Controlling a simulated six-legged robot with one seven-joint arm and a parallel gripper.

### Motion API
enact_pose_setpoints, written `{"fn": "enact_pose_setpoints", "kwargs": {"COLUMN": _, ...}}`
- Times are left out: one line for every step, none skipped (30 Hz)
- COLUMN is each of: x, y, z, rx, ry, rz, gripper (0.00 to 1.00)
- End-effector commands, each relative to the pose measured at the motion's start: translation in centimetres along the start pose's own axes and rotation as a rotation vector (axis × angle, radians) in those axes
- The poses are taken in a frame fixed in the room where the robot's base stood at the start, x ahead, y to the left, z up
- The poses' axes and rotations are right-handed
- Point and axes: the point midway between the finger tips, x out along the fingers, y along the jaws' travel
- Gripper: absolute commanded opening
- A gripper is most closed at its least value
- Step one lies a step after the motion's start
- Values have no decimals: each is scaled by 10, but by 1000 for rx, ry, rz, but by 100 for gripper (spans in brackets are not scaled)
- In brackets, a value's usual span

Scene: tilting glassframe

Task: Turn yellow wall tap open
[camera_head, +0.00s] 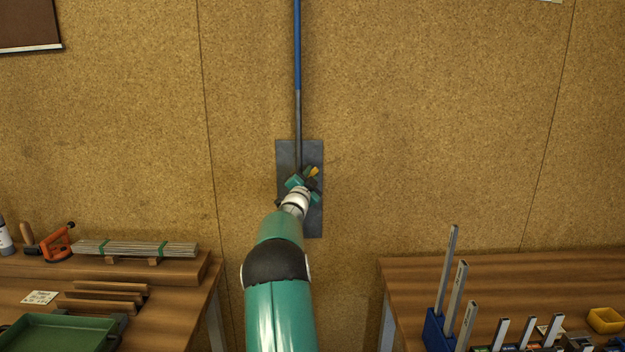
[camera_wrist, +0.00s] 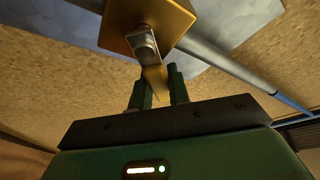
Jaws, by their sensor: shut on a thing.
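The yellow wall tap (camera_head: 314,171) shows as a small yellow patch on a dark wall plate (camera_head: 314,222) in the head view, mostly hidden behind my arm and gripper (camera_head: 305,182). In the wrist view, the tap's yellow body (camera_wrist: 172,16) is near the top, with a grey metal fitting on its front. A yellow handle (camera_wrist: 153,82) runs down from the fitting between the two dark green fingers of my gripper (camera_wrist: 159,88). The gripper is shut on this handle. The handle's lower end is hidden by the gripper.
A pipe (camera_head: 297,100), blue above and grey below, runs down the cork wall to the plate. A left bench (camera_head: 185,295) holds wooden strips and a green tray (camera_head: 60,334). A right bench (camera_head: 410,275) holds upright metal bars. The gap between the benches is free.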

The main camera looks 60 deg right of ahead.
Motion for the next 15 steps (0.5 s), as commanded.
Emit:
{"fn": "enact_pose_setpoints", "kwargs": {"x": 0, "y": -2, "z": 1, "rx": -27, "ry": -2, "rz": -12, "gripper": 0}}
{"fn": "enact_pose_setpoints", "kwargs": {"x": -1, "y": -3, "z": 1, "rx": -42, "ry": -2, "rz": -19, "gripper": 0}}
{"fn": "enact_pose_setpoints", "kwargs": {"x": -1, "y": -4, "z": 2, "rx": -62, "ry": -1, "rz": -26, "gripper": 0}}
{"fn": "enact_pose_setpoints", "kwargs": {"x": -1, "y": -5, "z": 1, "rx": -75, "ry": -1, "rz": -32, "gripper": 0}}
{"fn": "enact_pose_setpoints", "kwargs": {"x": -1, "y": -6, "z": 1, "rx": -87, "ry": -1, "rz": -37, "gripper": 0}}
{"fn": "enact_pose_setpoints", "kwargs": {"x": 0, "y": -6, "z": 1, "rx": -101, "ry": -1, "rz": -42, "gripper": 0}}
{"fn": "enact_pose_setpoints", "kwargs": {"x": 0, "y": -6, "z": 1, "rx": -110, "ry": -1, "rz": -46, "gripper": 0}}
{"fn": "enact_pose_setpoints", "kwargs": {"x": -1, "y": -7, "z": 1, "rx": -118, "ry": -1, "rz": -50, "gripper": 0}}
{"fn": "enact_pose_setpoints", "kwargs": {"x": -1, "y": -8, "z": 2, "rx": -128, "ry": -1, "rz": -54, "gripper": 0}}
{"fn": "enact_pose_setpoints", "kwargs": {"x": -1, "y": -8, "z": 2, "rx": -134, "ry": -1, "rz": -56, "gripper": 0}}
{"fn": "enact_pose_setpoints", "kwargs": {"x": -1, "y": -8, "z": 2, "rx": -139, "ry": -1, "rz": -58, "gripper": 0}}
{"fn": "enact_pose_setpoints", "kwargs": {"x": -1, "y": -8, "z": 2, "rx": -144, "ry": -1, "rz": -60, "gripper": 0}}
{"fn": "enact_pose_setpoints", "kwargs": {"x": -1, "y": -8, "z": 2, "rx": -147, "ry": -1, "rz": -61, "gripper": 0}}
{"fn": "enact_pose_setpoints", "kwargs": {"x": -1, "y": -9, "z": 2, "rx": -150, "ry": -1, "rz": -62, "gripper": 0}}
{"fn": "enact_pose_setpoints", "kwargs": {"x": -1, "y": -9, "z": 2, "rx": -152, "ry": -1, "rz": -63, "gripper": 0}}
